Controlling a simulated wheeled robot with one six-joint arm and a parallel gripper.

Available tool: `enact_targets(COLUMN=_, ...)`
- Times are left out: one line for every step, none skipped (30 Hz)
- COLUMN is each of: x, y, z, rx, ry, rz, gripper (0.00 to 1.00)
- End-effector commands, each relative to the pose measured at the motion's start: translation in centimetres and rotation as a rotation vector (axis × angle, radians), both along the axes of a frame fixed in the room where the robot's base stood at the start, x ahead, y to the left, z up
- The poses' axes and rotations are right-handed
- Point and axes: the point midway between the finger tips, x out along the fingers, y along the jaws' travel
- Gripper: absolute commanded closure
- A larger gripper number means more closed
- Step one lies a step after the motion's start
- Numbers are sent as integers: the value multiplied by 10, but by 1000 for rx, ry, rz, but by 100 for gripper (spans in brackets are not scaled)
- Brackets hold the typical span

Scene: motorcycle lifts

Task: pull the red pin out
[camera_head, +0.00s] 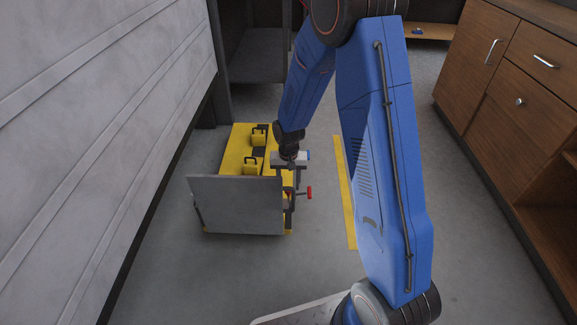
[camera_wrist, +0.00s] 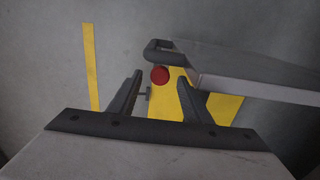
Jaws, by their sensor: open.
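The red pin (camera_head: 309,193) sticks out from the right side of a low yellow lift in the head view, its thin shaft running left toward the lift. In the wrist view its round red end (camera_wrist: 159,75) shows between my fingertips, apparently beyond them. My gripper (camera_head: 290,183) points down beside the lift's right edge, a little left of the red end in the head view. In the wrist view my gripper (camera_wrist: 158,82) has its two dark fingers spread wide with nothing held. How far the tips are from the pin cannot be told.
The yellow lift (camera_head: 237,150) carries a grey plate (camera_head: 238,205) at its near end and black-and-yellow brackets on top. A grey wall (camera_head: 110,120) stands left, wooden cabinets (camera_head: 520,85) right. A yellow floor strip (camera_head: 343,185) lies right of the pin on clear floor.

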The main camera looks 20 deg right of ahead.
Motion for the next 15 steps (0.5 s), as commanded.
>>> enact_targets(x=1, y=0, z=8, rx=1, ry=-4, rz=0, gripper=55)
enact_targets(x=1, y=0, z=12, rx=1, ry=-4, rz=0, gripper=55)
enact_targets(x=1, y=0, z=19, rx=1, ry=-4, rz=0, gripper=55)
enact_targets(x=1, y=0, z=24, rx=1, ry=-4, rz=0, gripper=55)
enact_targets(x=1, y=0, z=30, rx=1, ry=-6, rz=0, gripper=55)
enact_targets(x=1, y=0, z=37, rx=1, ry=-4, rz=0, gripper=55)
enact_targets(x=1, y=0, z=43, rx=0, ry=-5, rz=0, gripper=55)
enact_targets(x=1, y=0, z=49, rx=1, ry=-6, rz=0, gripper=55)
enact_targets(x=1, y=0, z=56, rx=0, ry=-5, rz=0, gripper=55)
enact_targets(x=1, y=0, z=63, rx=1, ry=-7, rz=0, gripper=55)
enact_targets(x=1, y=0, z=69, rx=1, ry=-6, rz=0, gripper=55)
enact_targets(x=1, y=0, z=76, rx=1, ry=-7, rz=0, gripper=55)
enact_targets(x=1, y=0, z=82, rx=0, ry=-5, rz=0, gripper=55)
enact_targets(x=1, y=0, z=88, rx=1, ry=-7, rz=0, gripper=55)
enact_targets(x=1, y=0, z=96, rx=0, ry=-5, rz=0, gripper=55)
